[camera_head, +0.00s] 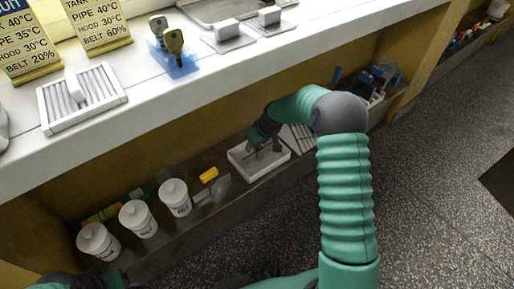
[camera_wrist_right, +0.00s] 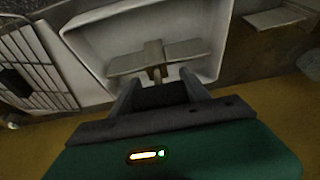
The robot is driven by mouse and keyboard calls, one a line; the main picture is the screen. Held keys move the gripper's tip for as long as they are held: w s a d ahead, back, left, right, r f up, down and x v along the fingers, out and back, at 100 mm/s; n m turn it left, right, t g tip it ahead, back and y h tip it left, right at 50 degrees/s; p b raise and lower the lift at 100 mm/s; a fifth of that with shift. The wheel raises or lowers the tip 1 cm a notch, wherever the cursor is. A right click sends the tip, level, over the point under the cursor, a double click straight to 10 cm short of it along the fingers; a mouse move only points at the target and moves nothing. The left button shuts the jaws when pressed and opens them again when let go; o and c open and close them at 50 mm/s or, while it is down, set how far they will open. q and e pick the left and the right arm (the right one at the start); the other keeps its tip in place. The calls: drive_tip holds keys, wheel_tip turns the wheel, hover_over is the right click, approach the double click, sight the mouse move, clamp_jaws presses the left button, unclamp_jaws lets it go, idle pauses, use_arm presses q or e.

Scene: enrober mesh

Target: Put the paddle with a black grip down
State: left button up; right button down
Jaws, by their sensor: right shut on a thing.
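My right arm reaches down to the low shelf, and its gripper (camera_head: 262,135) is over a white tray (camera_head: 238,160). In the right wrist view the gripper (camera_wrist_right: 160,92) is shut on the dark grip of a paddle. The paddle's grey, flat crosspiece (camera_wrist_right: 185,50) extends past the jaws, over the inside of the white tray (camera_wrist_right: 90,40). I cannot tell whether the paddle touches the tray floor. The grip is mostly hidden between the fingers. My left gripper (camera_head: 95,281) shows only in part at the bottom left edge, and its jaws are not clear.
White tubs (camera_head: 175,197) stand left on the low shelf, near a yellow-handled scraper (camera_head: 209,175). A white slatted rack (camera_head: 300,138) lies right of the tray, with blue-handled items (camera_head: 380,78) beyond. The white counter (camera_head: 150,115) overhangs the shelf behind.

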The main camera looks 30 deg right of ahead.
drive_tip(key=c, duration=0.5)
unclamp_jaws()
drive_tip(key=shift+s, duration=0.1)
drive_tip(key=p+v, duration=0.5)
drive_tip(key=v, duration=0.3)
drive_tip(key=s+a+r, duration=0.1)
drive_tip(key=s+a, duration=0.4)
drive_tip(key=s, duration=0.2)
drive_tip(key=s+a+r+g, duration=0.1)
drive_tip(key=s+a+r, duration=0.1)
drive_tip(key=s+a, duration=0.4)
drive_tip(key=s+a+r+g, duration=0.1)
drive_tip(key=s+a, duration=0.4)
drive_tip(key=s, duration=0.4)
drive_tip(key=shift+s+a+r+m, duration=0.2)
drive_tip(key=shift+a+m, duration=0.05)
drive_tip(key=shift+m, duration=0.15)
